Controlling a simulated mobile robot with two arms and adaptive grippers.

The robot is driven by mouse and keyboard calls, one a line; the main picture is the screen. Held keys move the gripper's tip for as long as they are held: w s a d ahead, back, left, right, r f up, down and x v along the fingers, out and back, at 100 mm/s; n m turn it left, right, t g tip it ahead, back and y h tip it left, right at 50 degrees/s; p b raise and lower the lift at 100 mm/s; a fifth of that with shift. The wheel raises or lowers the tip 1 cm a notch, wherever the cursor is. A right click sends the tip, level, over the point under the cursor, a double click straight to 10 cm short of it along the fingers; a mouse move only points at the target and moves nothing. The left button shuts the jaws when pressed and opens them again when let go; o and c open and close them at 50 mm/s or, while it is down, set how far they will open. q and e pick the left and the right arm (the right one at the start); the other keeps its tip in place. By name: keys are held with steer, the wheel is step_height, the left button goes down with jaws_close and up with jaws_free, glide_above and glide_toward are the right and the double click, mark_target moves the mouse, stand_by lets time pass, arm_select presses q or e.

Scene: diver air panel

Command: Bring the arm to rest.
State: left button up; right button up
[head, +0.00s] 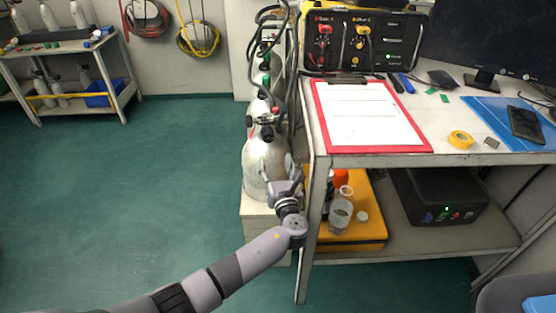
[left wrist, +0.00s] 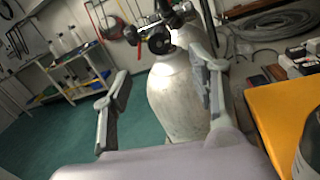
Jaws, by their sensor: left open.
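My left arm reaches in from the bottom left in the head view. Its gripper (head: 281,176) is in front of the nearest white gas cylinder (head: 254,165), beside the workbench's left leg. In the left wrist view the two fingers of my left gripper (left wrist: 162,92) are spread apart with nothing held between them. The white cylinder (left wrist: 178,110) with its dark valve stands beyond the fingers. I cannot tell whether the gripper touches it. My right gripper is not in either view.
The workbench (head: 400,160) holds a red clipboard (head: 367,115), an air panel (head: 362,42) and yellow tape (head: 460,139). Its lower shelf holds a yellow case (head: 372,234), containers and a black box (head: 437,197). A second bench (head: 60,50) stands at far left. Green floor (head: 140,190) is clear.

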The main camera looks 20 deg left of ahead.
arm_select(q)
steer(key=s+a+f+n+g+h, duration=0.2)
steer(key=s+f+n+g, duration=0.3)
steer(key=s+f+n, duration=0.65)
steer(key=s+a+f+n+g+h, duration=0.25)
steer(key=s+f+n+g, duration=0.4)
steer(key=s+f, duration=0.95)
steer(key=s+f+n+g+h+p, duration=0.1)
steer(key=s+f+n+p, duration=0.2)
steer(key=s, duration=0.7)
steer(key=s+a+f+n+g+h+p, duration=0.1)
steer(key=s+f+n+p, duration=0.2)
steer(key=s, duration=0.8)
steer(key=s+f+n+g+h+p, duration=0.1)
steer(key=s+f+n+g+p, duration=0.1)
steer(key=s+n+p, duration=0.4)
steer(key=s+p, duration=0.4)
steer(key=shift+s+a+f, duration=0.4)
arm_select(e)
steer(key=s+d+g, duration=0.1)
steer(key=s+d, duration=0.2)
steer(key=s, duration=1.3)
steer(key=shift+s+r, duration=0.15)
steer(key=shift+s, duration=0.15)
